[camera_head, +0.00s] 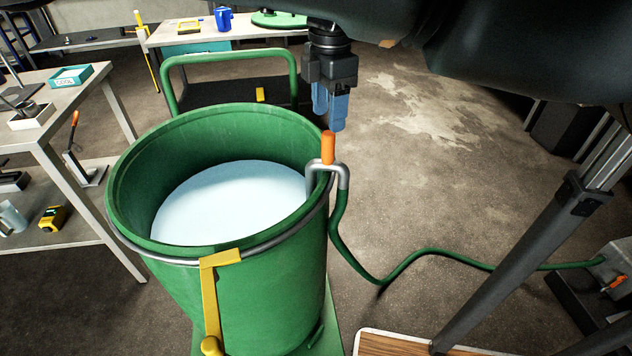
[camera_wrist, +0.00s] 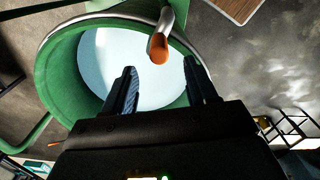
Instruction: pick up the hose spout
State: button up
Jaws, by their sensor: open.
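The hose spout (camera_head: 328,172) is a grey hooked pipe with an orange upright grip, hung over the right rim of the green drum (camera_head: 265,300). A green hose (camera_head: 395,272) runs from it to the right. In the wrist view the spout (camera_wrist: 158,42) shows at the top centre, its orange end towards me. My gripper (camera_head: 329,118) points down with blue fingers, just above and behind the orange grip in the head view. In the wrist view my gripper (camera_wrist: 160,80) is open, with nothing between its fingers; the spout appears beyond the fingertips.
The drum holds a pale liquid or powder and has a yellow clamp lever (camera_head: 210,295). It stands on a cart with a green handle (camera_head: 230,57). A workbench (camera_head: 70,95) stands at left. The hose ends at a grey box (camera_head: 612,265). Floor right of the drum is mostly clear.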

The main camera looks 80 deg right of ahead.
aim_at(327, 133)
jog(key=shift+f+p, duration=0.75)
jog(key=shift+f, duration=3.05)
grip_shut()
jog(key=shift+w+r, duration=0.1)
